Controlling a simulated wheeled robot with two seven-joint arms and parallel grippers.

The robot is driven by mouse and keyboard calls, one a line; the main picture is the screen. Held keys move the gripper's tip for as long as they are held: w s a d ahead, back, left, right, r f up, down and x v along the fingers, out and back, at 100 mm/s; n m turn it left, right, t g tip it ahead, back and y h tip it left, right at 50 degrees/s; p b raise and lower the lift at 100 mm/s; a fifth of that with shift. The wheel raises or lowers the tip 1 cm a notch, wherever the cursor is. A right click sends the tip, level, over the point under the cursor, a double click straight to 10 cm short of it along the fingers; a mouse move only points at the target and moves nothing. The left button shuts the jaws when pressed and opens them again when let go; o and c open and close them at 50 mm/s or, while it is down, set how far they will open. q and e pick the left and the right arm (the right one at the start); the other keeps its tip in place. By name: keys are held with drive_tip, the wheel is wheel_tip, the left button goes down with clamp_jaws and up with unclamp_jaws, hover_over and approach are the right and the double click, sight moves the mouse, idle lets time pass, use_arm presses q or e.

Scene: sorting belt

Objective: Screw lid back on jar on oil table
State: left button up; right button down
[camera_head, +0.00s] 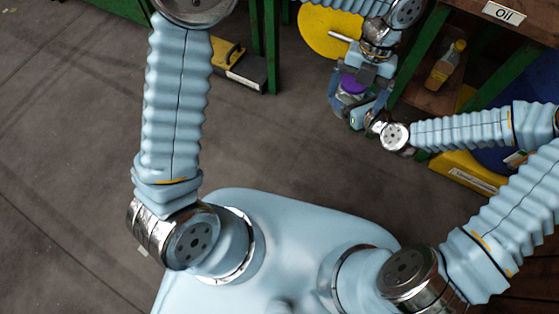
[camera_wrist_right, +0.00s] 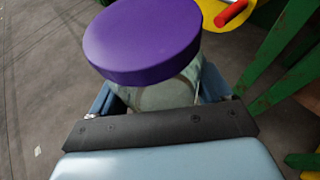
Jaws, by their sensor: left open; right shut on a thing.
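The jar is clear with a pale tint (camera_wrist_right: 168,95), and a broad purple lid (camera_wrist_right: 142,40) sits over its mouth in the right wrist view. I cannot tell whether the lid is screwed tight. My right gripper (camera_wrist_right: 165,100) is shut on the jar, below the lid, and holds it off the floor. In the head view the purple lid (camera_head: 352,84) shows between the two grippers, with the jar mostly hidden. My left gripper (camera_head: 360,88) is open, close to the lid; it does not show in the right wrist view.
A wooden shelf unit with green legs (camera_head: 420,55) and an "Oil" label (camera_head: 503,13) stands at the upper right. A yellow oil bottle (camera_head: 445,65) is on its lower shelf. A yellow disc (camera_head: 330,30) is behind my left gripper. Open grey floor (camera_head: 270,140) lies left of the grippers.

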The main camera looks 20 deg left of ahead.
use_arm(q)
drive_tip(key=s+a+f+n+g+h, duration=0.1)
drive_tip(key=s+a+f+n+g, duration=0.25)
drive_tip(key=s+f+n, duration=0.65)
drive_tip(key=a+f+n+t+h, duration=0.1)
drive_tip(key=a+f+n, duration=0.3)
drive_tip(key=n, duration=0.5)
drive_tip(key=s+a+f+n+t+h, duration=0.1)
drive_tip(key=a+f+n+t, duration=0.2)
drive_tip(key=f+n, duration=0.6)
drive_tip(key=a+f+n+t+h, duration=0.2)
drive_tip(key=a+f+n, duration=0.2)
drive_tip(key=f+n, duration=0.3)
drive_tip(key=n, duration=0.3)
drive_tip(key=shift+s+a+f+n, duration=0.15)
drive_tip(key=shift+a+n, duration=0.25)
drive_tip(key=shift+t, duration=0.25)
use_arm(e)
drive_tip(key=shift+w, duration=0.1)
